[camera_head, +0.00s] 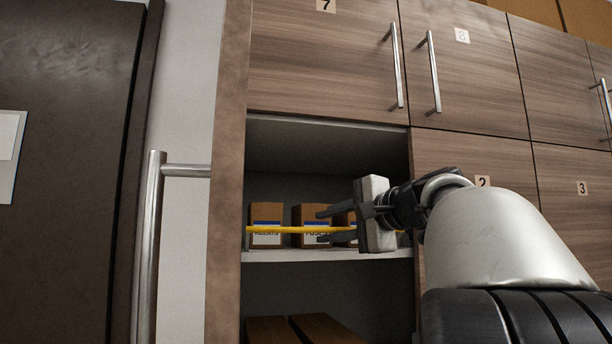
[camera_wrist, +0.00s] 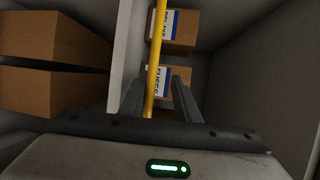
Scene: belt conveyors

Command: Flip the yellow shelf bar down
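The yellow shelf bar (camera_head: 288,229) runs level across the front of the boxes on the shelf in the open cabinet bay. My gripper (camera_head: 320,227) is at the bar's right part, with one finger above it and one below. The fingers are open, and the bar passes through the gap between them. In the wrist view the bar (camera_wrist: 156,55) runs between the two fingers, closer to the left one. I cannot tell whether either finger touches it.
Small labelled boxes (camera_head: 265,212) stand on the white shelf (camera_head: 320,255) behind the bar. Larger brown boxes (camera_head: 290,329) lie below. Closed wooden doors with metal handles (camera_head: 397,65) are above and to the right. A vertical metal handle (camera_head: 152,245) stands at left.

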